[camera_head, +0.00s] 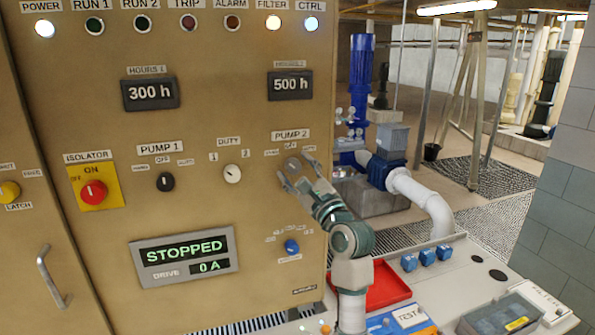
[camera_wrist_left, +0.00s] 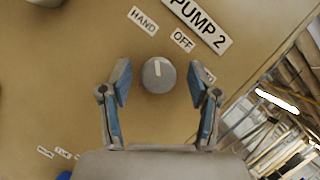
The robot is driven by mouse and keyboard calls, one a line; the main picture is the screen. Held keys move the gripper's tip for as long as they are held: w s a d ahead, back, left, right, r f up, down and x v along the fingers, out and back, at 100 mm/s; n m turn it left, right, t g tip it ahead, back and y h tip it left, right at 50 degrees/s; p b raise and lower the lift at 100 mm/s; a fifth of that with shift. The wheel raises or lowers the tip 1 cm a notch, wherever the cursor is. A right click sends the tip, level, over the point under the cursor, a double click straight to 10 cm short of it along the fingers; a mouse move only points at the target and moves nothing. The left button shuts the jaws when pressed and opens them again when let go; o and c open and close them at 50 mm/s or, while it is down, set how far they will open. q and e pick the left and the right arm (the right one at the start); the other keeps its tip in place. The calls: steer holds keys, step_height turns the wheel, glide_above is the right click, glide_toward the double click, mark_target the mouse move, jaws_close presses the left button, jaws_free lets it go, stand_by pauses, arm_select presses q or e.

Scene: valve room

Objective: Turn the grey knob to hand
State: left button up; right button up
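The grey knob (camera_wrist_left: 158,74) sits under the PUMP 2 label (camera_wrist_left: 200,22) on the tan panel. In the left wrist view its white mark points straight up, between the HAND label (camera_wrist_left: 143,20) and the OFF label (camera_wrist_left: 182,41). The AUTO label is mostly hidden by a finger. My left gripper (camera_wrist_left: 159,85) is open, with one finger on each side of the knob and a gap on both sides. In the head view my left gripper (camera_head: 297,172) is in front of the knob (camera_head: 292,163) and partly covers it. My right gripper is not in view.
Left of the gripper are the white DUTY knob (camera_head: 232,174), black PUMP 1 knob (camera_head: 166,182) and red isolator (camera_head: 93,192). A blue knob (camera_head: 291,246) is below. A red tray (camera_head: 385,285) and blue buttons (camera_head: 427,257) are on the console at lower right.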

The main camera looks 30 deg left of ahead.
arm_select(q)
steer(key=shift+w+f, duration=0.1)
steer(key=shift+d+f, duration=0.1)
steer(key=shift+d, duration=0.05)
steer(key=v, duration=1.2)
